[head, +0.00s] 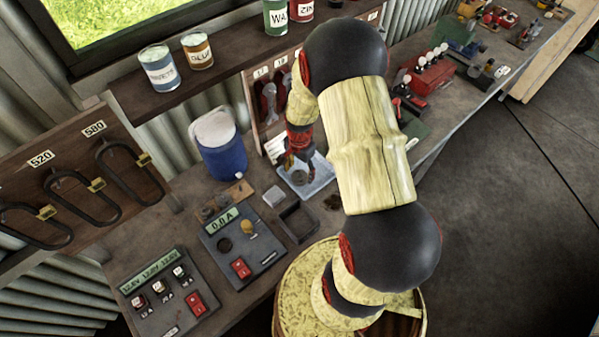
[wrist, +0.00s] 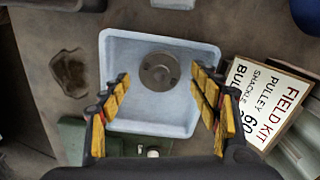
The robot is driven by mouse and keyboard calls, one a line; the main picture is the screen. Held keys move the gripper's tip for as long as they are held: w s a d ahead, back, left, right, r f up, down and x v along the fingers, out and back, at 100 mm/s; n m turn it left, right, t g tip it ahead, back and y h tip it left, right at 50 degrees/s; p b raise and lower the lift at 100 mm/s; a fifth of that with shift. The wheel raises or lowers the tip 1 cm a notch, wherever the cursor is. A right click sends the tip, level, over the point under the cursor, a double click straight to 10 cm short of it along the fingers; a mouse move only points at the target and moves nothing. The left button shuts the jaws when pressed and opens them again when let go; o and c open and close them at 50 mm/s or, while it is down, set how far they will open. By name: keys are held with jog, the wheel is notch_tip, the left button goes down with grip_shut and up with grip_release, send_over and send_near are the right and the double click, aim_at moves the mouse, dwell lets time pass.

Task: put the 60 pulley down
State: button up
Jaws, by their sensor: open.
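A round grey metal disc with small holes, which looks like the 60 pulley (wrist: 159,72), lies flat in the pale blue tray (wrist: 118,62), toward its far side. My gripper (wrist: 160,76) is open, its yellow-padded fingers spread on either side of the pulley in the picture and apart from it. In the head view my gripper (head: 299,158) hangs over the tray (head: 319,185), with the pulley (head: 299,178) below it. The exact height of the fingers above the tray cannot be told.
A card (wrist: 268,100) reading field kit, pulley, shackle and 60 lies right of the tray. A blue drum (head: 224,158) stands behind left. A dark open box (head: 298,222) and a meter panel (head: 240,245) are nearer. A green object (wrist: 80,135) lies beside the tray.

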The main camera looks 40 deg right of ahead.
jog(key=s+a+r+n+t, duration=0.1)
jog(key=a+r+n, duration=0.3)
jog(key=r, duration=1)
jog(key=a+r+n+t, duration=0.15)
jog(key=a+r, duration=0.35)
jog(key=r, duration=0.8)
jog(key=s+a+r+n+t, duration=0.3)
jog(key=s+a+r+n, duration=0.7)
jog(key=s+r, duration=0.1)
jog(key=shift+s+a+r, duration=0.2)
jog(key=shift+s+a, duration=0.05)
jog(key=shift+s, duration=0.25)
